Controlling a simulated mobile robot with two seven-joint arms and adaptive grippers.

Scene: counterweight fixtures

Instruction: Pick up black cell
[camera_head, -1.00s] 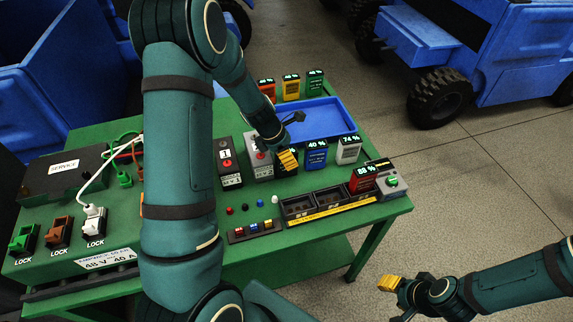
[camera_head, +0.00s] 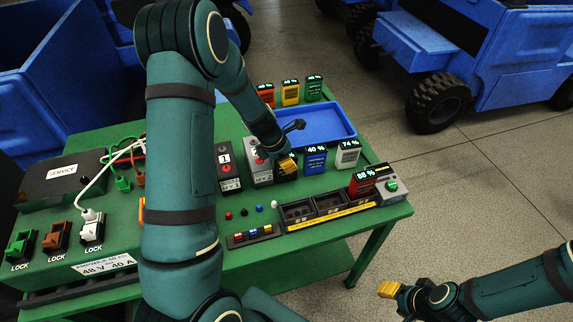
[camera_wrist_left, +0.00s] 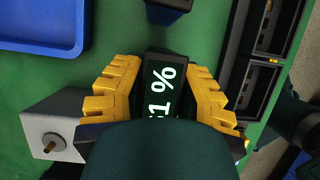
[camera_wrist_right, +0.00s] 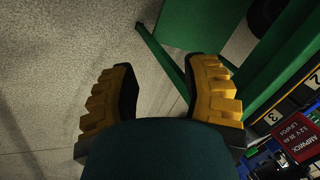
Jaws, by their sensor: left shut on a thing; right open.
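The black cell (camera_wrist_left: 160,88) stands upright between the yellow fingers of my left gripper (camera_wrist_left: 163,92) in the left wrist view. Its lit top ends in "1 %"; the rest of the reading is hidden by the gripper body. In the head view, my left gripper (camera_head: 287,164) is down at table height between the grey numbered unit (camera_head: 260,168) and the blue cell (camera_head: 315,160), and hides most of the black cell. My right gripper (camera_head: 389,290) is open and empty beyond the table's front right edge; its spread fingers show in the right wrist view (camera_wrist_right: 160,90).
A blue tray (camera_head: 345,132) lies behind the cells. A white cell (camera_head: 347,155) stands right of the blue one. A slotted black fixture (camera_head: 282,228) runs along the front, with a red cell (camera_head: 362,184) at its right end. Orange, yellow and green cells stand at the back.

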